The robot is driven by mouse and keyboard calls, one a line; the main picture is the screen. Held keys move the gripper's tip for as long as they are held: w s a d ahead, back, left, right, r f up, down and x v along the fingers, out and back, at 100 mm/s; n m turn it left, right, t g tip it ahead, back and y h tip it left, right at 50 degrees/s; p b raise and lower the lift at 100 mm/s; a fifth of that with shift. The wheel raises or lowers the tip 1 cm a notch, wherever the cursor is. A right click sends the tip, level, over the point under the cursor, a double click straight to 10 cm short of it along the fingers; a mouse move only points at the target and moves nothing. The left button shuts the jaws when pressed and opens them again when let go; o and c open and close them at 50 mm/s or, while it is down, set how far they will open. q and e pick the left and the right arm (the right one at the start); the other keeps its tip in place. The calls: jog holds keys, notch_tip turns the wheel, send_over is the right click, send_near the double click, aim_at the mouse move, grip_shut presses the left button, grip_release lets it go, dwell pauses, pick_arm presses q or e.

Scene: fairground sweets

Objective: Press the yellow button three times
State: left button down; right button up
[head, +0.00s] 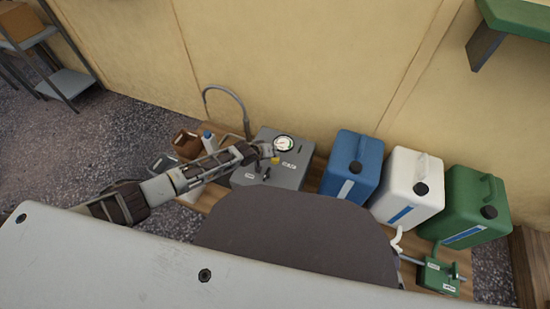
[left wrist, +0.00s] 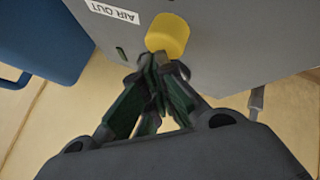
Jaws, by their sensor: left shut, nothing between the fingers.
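The yellow button (head: 275,160) sits on the grey box (head: 290,178), which has a round dial gauge (head: 283,143) and small white labels. In the left wrist view the button (left wrist: 168,35) is a short round knob beside an "AIR OUT" label (left wrist: 115,12). My left gripper (head: 269,151) reaches in from the left over the box. Its fingers (left wrist: 161,60) are shut and empty, with the tips right at the button's edge. I cannot tell whether they touch it. My right gripper is not in view.
Blue (head: 352,165), white (head: 408,185) and green (head: 475,205) canisters stand right of the box. A small green device (head: 437,277) lies in front of them. A hose (head: 228,90) arches behind. The wall is close.

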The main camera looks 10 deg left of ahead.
pick_arm(q)
jog(key=shift+s+f+b, duration=0.1)
jog(key=shift+f+b, duration=0.25)
jog(key=shift+f, duration=0.4)
dwell(1.2)
jog(key=shift+r, duration=0.1)
jog(key=shift+r+p, duration=1.25)
jog(key=shift+p, duration=0.05)
